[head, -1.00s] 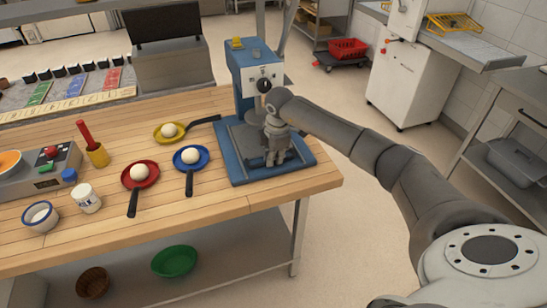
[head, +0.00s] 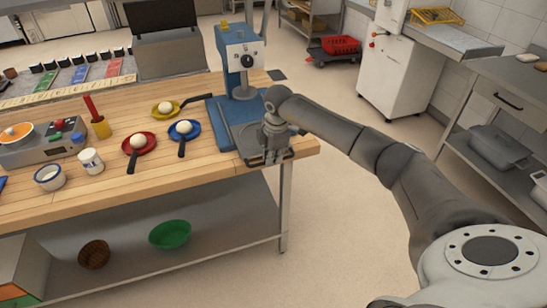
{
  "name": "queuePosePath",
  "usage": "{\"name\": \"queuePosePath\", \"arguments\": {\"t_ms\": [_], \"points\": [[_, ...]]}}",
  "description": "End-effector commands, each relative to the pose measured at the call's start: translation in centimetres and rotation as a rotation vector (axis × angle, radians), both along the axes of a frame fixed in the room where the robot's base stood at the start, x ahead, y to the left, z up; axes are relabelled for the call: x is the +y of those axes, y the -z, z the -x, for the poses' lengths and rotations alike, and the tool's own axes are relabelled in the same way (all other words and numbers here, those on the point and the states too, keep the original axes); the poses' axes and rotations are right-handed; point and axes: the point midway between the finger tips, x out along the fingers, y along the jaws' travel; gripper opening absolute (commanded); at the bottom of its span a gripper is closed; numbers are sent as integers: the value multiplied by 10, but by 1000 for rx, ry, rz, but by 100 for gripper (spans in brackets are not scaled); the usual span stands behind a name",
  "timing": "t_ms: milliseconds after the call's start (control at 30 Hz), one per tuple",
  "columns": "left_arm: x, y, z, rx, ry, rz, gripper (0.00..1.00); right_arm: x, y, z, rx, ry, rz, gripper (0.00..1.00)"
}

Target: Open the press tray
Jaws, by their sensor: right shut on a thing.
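The press (head: 240,60) is a blue machine with a dark round knob on its front, standing at the right end of the wooden table. Its blue base (head: 217,122) lies below it. The grey press tray (head: 249,150) sticks out from the base toward me, and its front end lies near the table's right front corner. My right gripper (head: 277,152) is at the tray's front end, pointing down and shut on it. The fingers hide part of that end. My left gripper is not in view.
Red (head: 145,145), blue (head: 188,131) and yellow (head: 166,110) pans with white balls sit left of the press. A white jar (head: 91,161) and a bowl (head: 49,177) stand farther left. Floor right of the table is clear up to the white cabinet (head: 400,78).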

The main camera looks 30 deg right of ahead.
Motion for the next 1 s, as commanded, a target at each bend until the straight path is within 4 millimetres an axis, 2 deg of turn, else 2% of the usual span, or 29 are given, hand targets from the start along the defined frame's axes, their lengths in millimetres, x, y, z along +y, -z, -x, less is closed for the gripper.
{"name": "queuePosePath", "arguments": {"t_ms": [100, 133, 267, 300, 533, 667, 767, 1000], "points": [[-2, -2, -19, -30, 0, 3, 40, 0, -1, -1, -4, 0, 0, 0], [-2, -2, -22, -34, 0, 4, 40, 0, -1, -1, -3, 0, 0, 14], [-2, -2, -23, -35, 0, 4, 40, 0, -1, -1, -3, 0, 0, 31], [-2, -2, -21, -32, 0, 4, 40, 0, -1, -1, -2, 0, -1, 32], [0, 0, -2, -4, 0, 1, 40, 0, 0, 0, -1, 0, 0, 32], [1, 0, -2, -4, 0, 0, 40, 0, -5, 0, -2, 0, 0, 32], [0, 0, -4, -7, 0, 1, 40, 0, -18, 2, -5, -1, 0, 32], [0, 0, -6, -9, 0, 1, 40, 2, -69, 11, -7, -1, 2, 32]]}}
